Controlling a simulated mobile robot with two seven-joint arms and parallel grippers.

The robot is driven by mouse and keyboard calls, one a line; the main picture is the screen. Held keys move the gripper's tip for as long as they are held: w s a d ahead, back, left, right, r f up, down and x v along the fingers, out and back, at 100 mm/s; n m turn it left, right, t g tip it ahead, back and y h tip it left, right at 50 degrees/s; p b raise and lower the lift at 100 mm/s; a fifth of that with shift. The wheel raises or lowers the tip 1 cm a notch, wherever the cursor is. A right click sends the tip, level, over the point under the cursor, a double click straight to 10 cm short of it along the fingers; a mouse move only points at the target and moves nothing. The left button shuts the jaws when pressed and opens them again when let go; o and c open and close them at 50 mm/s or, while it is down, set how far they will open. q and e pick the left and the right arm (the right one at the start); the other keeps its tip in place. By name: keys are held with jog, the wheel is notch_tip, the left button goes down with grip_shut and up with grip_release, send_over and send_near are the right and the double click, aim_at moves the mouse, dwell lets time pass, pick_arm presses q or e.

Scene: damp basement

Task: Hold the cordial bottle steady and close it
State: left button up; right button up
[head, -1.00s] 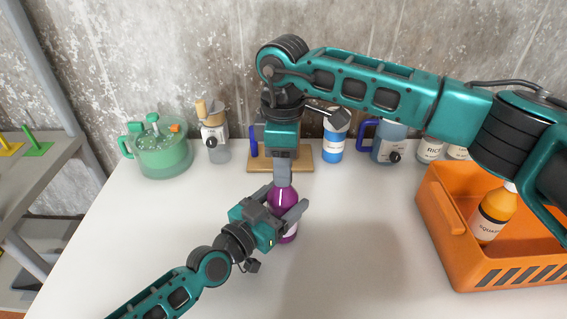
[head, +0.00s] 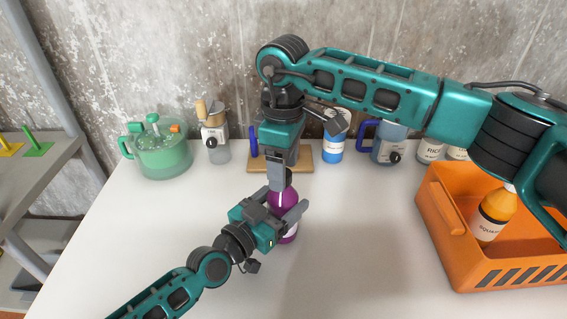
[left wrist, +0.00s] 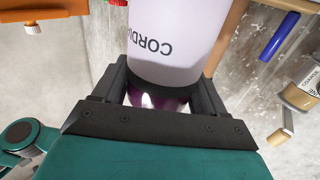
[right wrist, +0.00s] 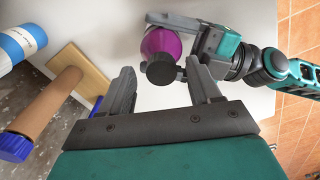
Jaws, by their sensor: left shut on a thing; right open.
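The purple cordial bottle (head: 287,200) stands upright on the white table. My left gripper (head: 284,206) is shut around its body from the left. In the left wrist view the bottle's white label (left wrist: 175,50) reads "CORD" upside down, with purple below it between the fingers. My right gripper (head: 279,184) points down directly over the bottle's top.
A wooden board (head: 302,160) with a blue-ended post stands behind the bottle. A green pot (head: 162,155), a blue-labelled bottle (head: 332,146) and a blue-handled jug (head: 388,146) line the wall. An orange crate (head: 450,215) holding a squash bottle (head: 492,218) is at right. The front table is clear.

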pick_arm(q)
jog(key=shift+f, duration=0.15)
pick_arm(e)
notch_tip(320, 180, up, 12)
dwell(0.3)
pick_arm(q)
jog(key=o, duration=1.3)
jog(key=shift+o, duration=0.2)
